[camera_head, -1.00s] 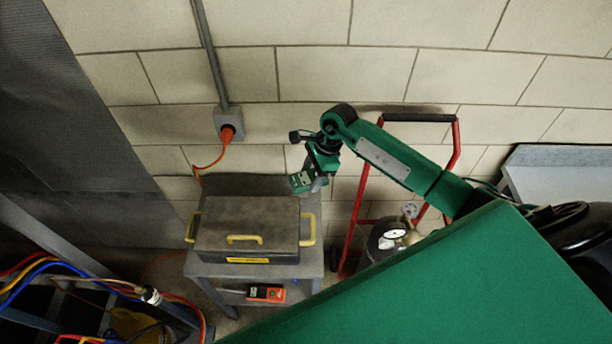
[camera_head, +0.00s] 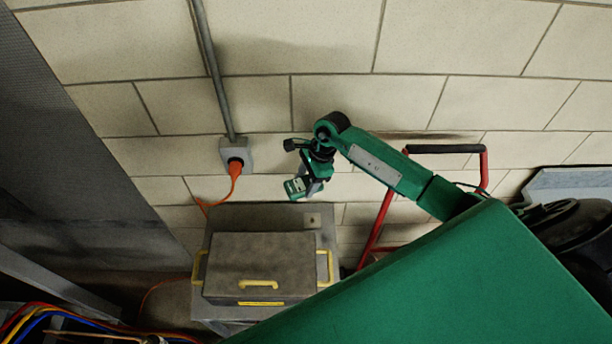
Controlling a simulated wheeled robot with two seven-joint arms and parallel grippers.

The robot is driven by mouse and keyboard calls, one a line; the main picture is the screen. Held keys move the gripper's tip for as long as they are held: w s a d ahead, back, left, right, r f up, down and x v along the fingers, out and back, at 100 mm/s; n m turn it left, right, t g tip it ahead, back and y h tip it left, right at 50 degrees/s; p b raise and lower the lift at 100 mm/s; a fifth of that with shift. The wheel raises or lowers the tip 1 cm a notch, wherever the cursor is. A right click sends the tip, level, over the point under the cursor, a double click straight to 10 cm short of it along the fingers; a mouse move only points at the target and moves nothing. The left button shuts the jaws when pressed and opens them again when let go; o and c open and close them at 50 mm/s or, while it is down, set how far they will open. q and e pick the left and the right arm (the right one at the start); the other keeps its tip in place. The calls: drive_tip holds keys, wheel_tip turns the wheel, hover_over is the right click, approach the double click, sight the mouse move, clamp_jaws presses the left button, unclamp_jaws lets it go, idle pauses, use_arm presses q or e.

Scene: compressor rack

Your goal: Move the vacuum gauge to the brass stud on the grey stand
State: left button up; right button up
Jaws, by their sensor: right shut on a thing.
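My right gripper (camera_head: 314,186) is shut on the vacuum gauge (camera_head: 295,188), a small green instrument with a pale face. It holds the gauge in the air, in front of the block wall and just above the back edge of the grey stand (camera_head: 255,217) in the picture. A small pale square with a dark dot (camera_head: 312,220) shows at the stand's back right, below the gripper. I cannot tell whether this is the brass stud. My left gripper is not in view.
A grey case (camera_head: 262,262) with yellow handles covers most of the stand's top. An orange plug and cable (camera_head: 235,168) hang from a wall box behind it. A red hand-truck frame (camera_head: 380,220) stands to the right. Coloured hoses (camera_head: 40,318) run at lower left.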

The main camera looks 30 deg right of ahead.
wheel_tip(320, 180, down, 4)
drive_tip(key=shift+f, duration=0.1)
use_arm(q)
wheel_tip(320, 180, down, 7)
drive_tip(key=b, duration=0.7)
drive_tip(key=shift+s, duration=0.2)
use_arm(e)
wheel_tip(320, 180, down, 10)
drive_tip(key=shift+r, duration=0.25)
drive_tip(key=shift+w, duration=0.15)
use_arm(q)
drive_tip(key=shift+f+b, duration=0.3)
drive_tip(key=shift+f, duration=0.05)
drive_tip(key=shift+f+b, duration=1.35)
drive_tip(key=shift+b, duration=0.05)
use_arm(e)
drive_tip(key=shift+f, duration=1.4)
